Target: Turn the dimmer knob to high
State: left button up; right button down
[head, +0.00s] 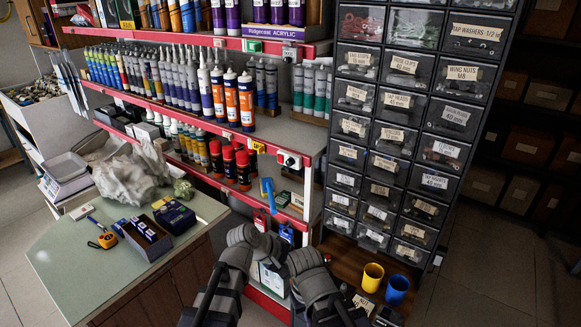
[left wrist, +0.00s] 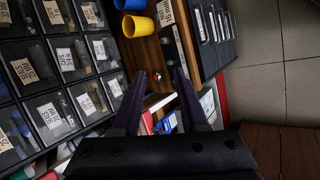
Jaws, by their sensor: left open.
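I cannot tell for sure which thing is the dimmer knob. My left gripper (left wrist: 161,75) is open, with nothing visibly held. In the head view both arms come in at the bottom centre, and their fingers are hidden.
A yellow cup (head: 372,275) and a blue cup (head: 397,289) stand beside the arms. A tall bank of labelled drawers (head: 398,150) rises at right. Shelves of bottles fill the back. A green-topped counter (head: 80,270) holds small boxes at left. The floor at right is clear.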

pick_arm(q)
jog(key=w+r+n+t+h, duration=0.3)
jog(key=w+r+n, duration=0.2)
jog(key=w, duration=0.1)
jog(key=n+t, duration=0.8)
jog(key=n, duration=0.9)
send_near(288, 163)
jog(key=shift+x, duration=4.25)
grip_shut()
